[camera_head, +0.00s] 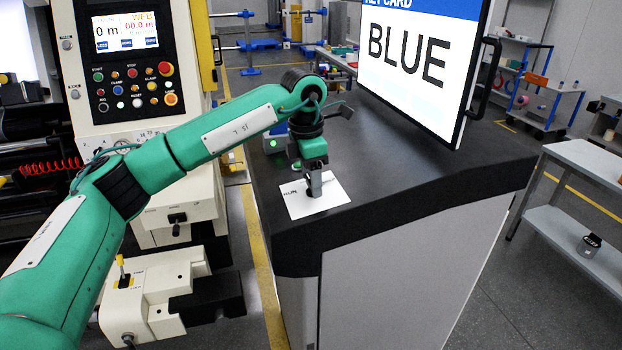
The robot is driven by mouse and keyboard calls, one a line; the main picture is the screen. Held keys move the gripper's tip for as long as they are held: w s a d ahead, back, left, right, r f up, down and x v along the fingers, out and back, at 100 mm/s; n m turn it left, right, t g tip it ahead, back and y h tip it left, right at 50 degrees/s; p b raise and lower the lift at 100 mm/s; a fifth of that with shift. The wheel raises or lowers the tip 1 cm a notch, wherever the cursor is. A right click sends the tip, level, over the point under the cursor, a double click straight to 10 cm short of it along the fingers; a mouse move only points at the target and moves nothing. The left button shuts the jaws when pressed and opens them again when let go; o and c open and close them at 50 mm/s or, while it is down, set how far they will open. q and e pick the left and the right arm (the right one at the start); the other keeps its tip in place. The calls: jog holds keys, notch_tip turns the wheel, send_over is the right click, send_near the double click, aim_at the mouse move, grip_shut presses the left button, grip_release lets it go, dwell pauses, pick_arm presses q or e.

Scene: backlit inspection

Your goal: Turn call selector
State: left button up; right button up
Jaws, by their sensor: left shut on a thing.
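My left gripper (314,188) points down over a white label plate (323,203) on the dark top of the console (400,170). It is shut on the call selector, a small dark knob at the plate's middle, mostly hidden by the fingers. Part of dark lettering, seemingly "RUN", shows on the plate left of the fingers; the rest is hidden. The knob's pointing direction cannot be told. A screen (415,60) on the console reads "KEY CARD" and "BLUE". My right gripper is not in view.
A green lit button (272,143) sits on the console top behind my arm. A machine panel (130,70) with a display and several coloured buttons stands at the left. A grey table (590,165) is at the right. The console top right of the plate is clear.

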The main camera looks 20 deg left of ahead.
pick_arm(q)
jog(key=shift+r, duration=0.1)
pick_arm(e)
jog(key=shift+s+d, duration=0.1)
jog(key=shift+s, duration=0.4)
pick_arm(q)
jog(key=o, duration=1)
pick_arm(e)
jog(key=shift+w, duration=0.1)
pick_arm(q)
jog(key=shift+r, duration=0.1)
jog(key=r, duration=0.2)
jog(key=r+b, duration=0.1)
jog(key=r, duration=0.5)
jog(key=shift+s+a+b, duration=0.15)
jog(key=shift+a+b, duration=0.1)
jog(key=shift+b, duration=0.1)
notch_tip(320, 180, up, 4)
send_over(309, 181)
jog(key=shift+s+a+r, duration=0.15)
jog(key=shift+a+r, duration=0.1)
jog(key=shift+r, duration=0.45)
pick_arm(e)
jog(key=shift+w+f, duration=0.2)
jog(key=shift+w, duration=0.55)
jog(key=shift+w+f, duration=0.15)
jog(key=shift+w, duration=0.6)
